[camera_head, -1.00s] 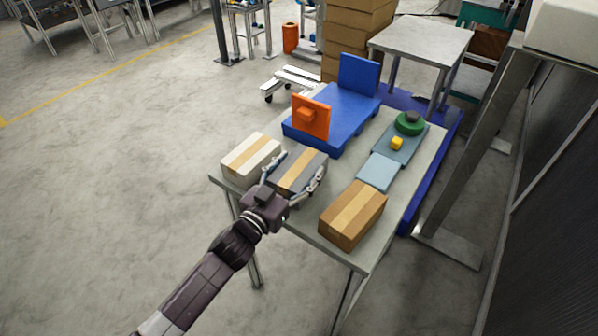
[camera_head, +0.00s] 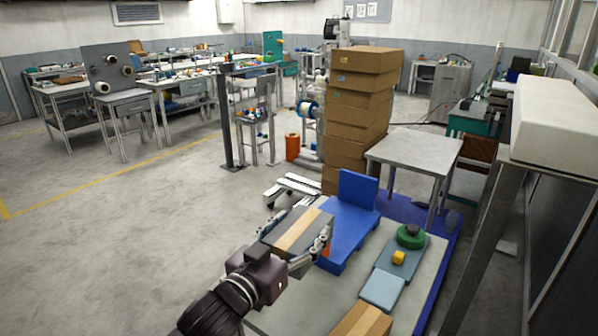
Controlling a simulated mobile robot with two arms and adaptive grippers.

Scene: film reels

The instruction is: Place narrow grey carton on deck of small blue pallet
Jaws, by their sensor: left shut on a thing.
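The narrow grey carton (camera_head: 313,232), with a tan tape stripe along its top, is in my left gripper (camera_head: 298,233). The fingers are shut on its two sides and it appears held above the table. The small blue pallet (camera_head: 348,222) lies on the table just beyond and to the right of the carton, with an upright blue panel (camera_head: 358,190) at its far end. The carton hides part of the pallet's near left side. My right gripper is not in view.
A brown carton (camera_head: 362,322) is at the table's near edge. Stacked boxes (camera_head: 355,125) stand behind.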

